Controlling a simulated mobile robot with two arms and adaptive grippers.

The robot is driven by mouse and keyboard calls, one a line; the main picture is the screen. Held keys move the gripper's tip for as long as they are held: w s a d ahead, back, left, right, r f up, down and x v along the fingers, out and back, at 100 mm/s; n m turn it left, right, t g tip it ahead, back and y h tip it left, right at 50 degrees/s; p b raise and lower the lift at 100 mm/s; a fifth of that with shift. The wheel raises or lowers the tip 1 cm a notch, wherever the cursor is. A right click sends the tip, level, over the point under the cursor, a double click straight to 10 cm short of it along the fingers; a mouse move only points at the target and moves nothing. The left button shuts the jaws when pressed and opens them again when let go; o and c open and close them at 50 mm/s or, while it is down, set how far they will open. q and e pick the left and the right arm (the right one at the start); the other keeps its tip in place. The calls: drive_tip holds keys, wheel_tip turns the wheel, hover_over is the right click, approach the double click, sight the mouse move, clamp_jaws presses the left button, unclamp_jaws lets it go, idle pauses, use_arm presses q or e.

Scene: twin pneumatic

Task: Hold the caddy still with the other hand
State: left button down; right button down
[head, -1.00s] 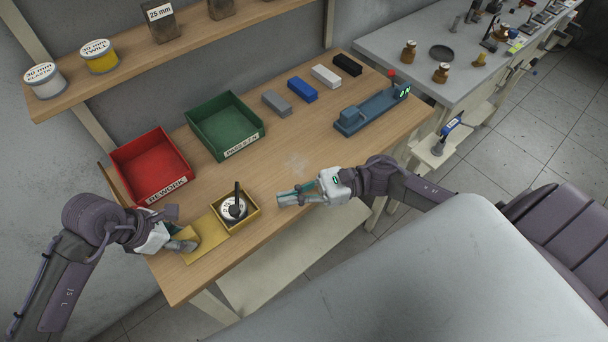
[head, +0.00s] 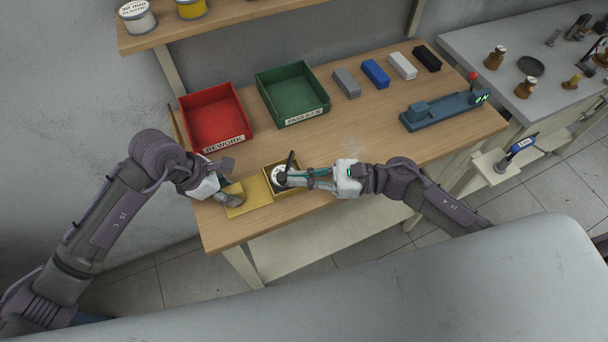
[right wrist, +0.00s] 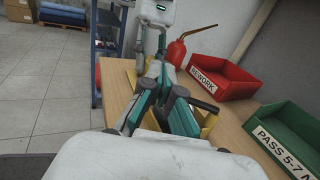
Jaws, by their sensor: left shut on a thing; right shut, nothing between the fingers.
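The caddy (head: 270,172) is a small yellow open box with a flat yellow plate (head: 242,207) beside its left side, near the table's front left edge. A round white-topped item (head: 276,172) with an upright black handle (head: 290,160) stands in it. My left gripper (head: 230,193) is shut at the yellow plate; its fingers hide exactly what part they grip. My right gripper (head: 284,179) is shut and empty, its tips at the caddy's right side beside the black handle. In the right wrist view its teal fingers (right wrist: 178,108) partly hide the caddy; I cannot tell whether they touch it.
A red REWORK bin (head: 214,118) and a green PASS bin (head: 292,93) stand behind the caddy. Grey, blue, white and black blocks line the back. A blue device (head: 445,112) stands at the right. The table's middle is clear.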

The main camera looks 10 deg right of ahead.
drive_tip(key=shift+a, duration=0.9)
drive_tip(key=s+v, duration=0.2)
drive_tip(key=v, duration=1.2)
drive_tip(key=shift+s+a, duration=0.3)
drive_tip(key=shift+a, duration=0.05)
use_arm(q)
drive_tip(key=c, duration=0.8)
unclamp_jaws()
drive_tip(key=shift+o, duration=0.2)
